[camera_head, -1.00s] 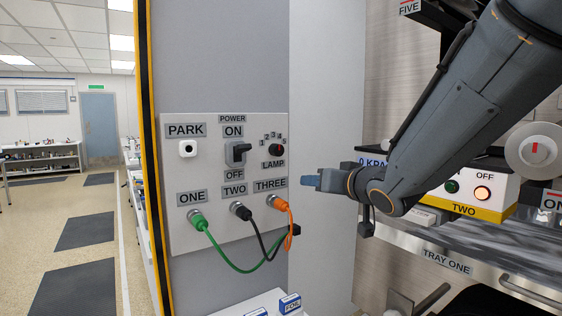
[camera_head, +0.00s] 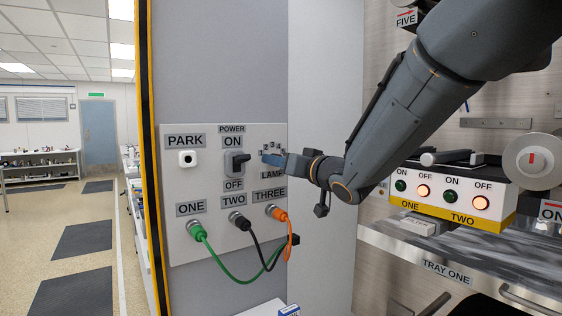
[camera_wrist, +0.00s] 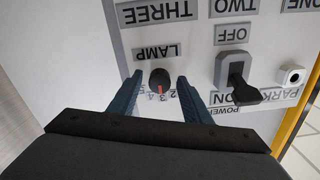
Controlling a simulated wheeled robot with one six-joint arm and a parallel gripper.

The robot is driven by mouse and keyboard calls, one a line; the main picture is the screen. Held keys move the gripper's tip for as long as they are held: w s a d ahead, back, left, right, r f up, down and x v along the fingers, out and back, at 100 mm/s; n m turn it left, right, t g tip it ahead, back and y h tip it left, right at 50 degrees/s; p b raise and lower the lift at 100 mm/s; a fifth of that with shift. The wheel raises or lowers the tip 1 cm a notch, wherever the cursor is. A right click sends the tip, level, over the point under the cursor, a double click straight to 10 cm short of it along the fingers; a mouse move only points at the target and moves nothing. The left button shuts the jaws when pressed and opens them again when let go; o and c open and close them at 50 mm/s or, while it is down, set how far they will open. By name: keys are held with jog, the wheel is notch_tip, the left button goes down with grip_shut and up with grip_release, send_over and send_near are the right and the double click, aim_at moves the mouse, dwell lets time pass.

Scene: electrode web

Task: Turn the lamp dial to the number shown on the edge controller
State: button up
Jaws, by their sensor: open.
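The lamp dial is a small dark knob (camera_wrist: 160,78) with a red pointer, seen upside down in the wrist view beside the LAMP label (camera_wrist: 157,52). Its numbers (camera_wrist: 160,97) lie along the pointer side; the pointer's exact number is hard to read. My gripper (camera_wrist: 158,85) is open, with one blue finger on each side of the dial and gaps showing. I cannot make out an edge controller display.
The grey panel (camera_head: 172,228) also carries a power switch (camera_head: 237,162) close left of my gripper, a PARK socket (camera_head: 187,158), and green, black and orange cables (camera_head: 281,214) below. A box with lit buttons (camera_head: 455,198) stands at right.

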jog(key=c, duration=1)
jog(key=shift+c, duration=0.2)
jog(key=shift+n, duration=0.3)
jog(key=shift+w+r+n+b, duration=0.1)
jog(key=shift+n+b, duration=4.1)
jog(key=shift+n, duration=1.4)
